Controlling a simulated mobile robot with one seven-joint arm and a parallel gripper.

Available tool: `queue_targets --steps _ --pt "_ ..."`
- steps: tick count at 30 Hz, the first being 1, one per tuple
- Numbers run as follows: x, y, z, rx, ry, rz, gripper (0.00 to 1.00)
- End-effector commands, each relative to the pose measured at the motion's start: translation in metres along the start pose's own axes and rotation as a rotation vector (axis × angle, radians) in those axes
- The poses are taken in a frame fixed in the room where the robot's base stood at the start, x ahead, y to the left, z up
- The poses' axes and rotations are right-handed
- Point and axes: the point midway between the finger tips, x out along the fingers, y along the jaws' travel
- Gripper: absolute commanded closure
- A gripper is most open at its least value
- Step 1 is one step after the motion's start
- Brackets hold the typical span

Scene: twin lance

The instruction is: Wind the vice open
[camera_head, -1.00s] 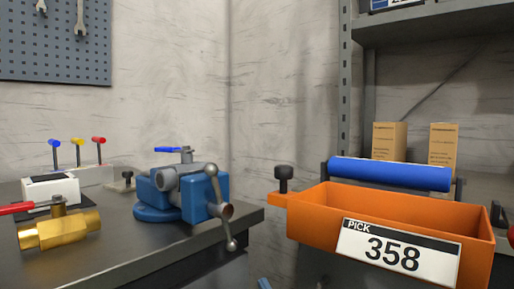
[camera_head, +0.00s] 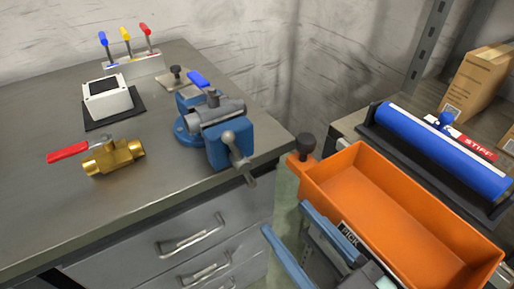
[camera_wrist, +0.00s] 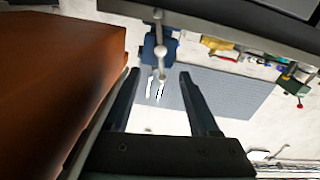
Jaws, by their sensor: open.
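The blue and grey bench vice (camera_head: 230,140) stands at the right end of the workbench, with its silver handle bar (camera_head: 238,157) hanging slanted at the front. It also shows in the wrist view (camera_wrist: 150,48), beyond my fingers, with the handle crossing its front. My gripper (camera_head: 284,216) is open and empty, in front of the vice and below its handle, apart from it. In the wrist view its two dark fingers (camera_wrist: 158,72) are spread, with the vice between and past them. The vice's jaw gap is hard to make out.
An orange bin (camera_head: 400,215) is close at the right of my gripper. A brass valve (camera_head: 113,157) with a red lever and a white box (camera_head: 108,98) are on the bench at left. Drawer handles (camera_head: 190,243) stick out below. A blue roller (camera_head: 440,150) is behind the bin.

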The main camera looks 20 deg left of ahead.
Motion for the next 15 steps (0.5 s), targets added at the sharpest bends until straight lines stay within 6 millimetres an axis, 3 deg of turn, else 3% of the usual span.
queue_targets --steps 15 --pt "0.098 0.000 0.000 0.000 0.000 -0.002 0.38"
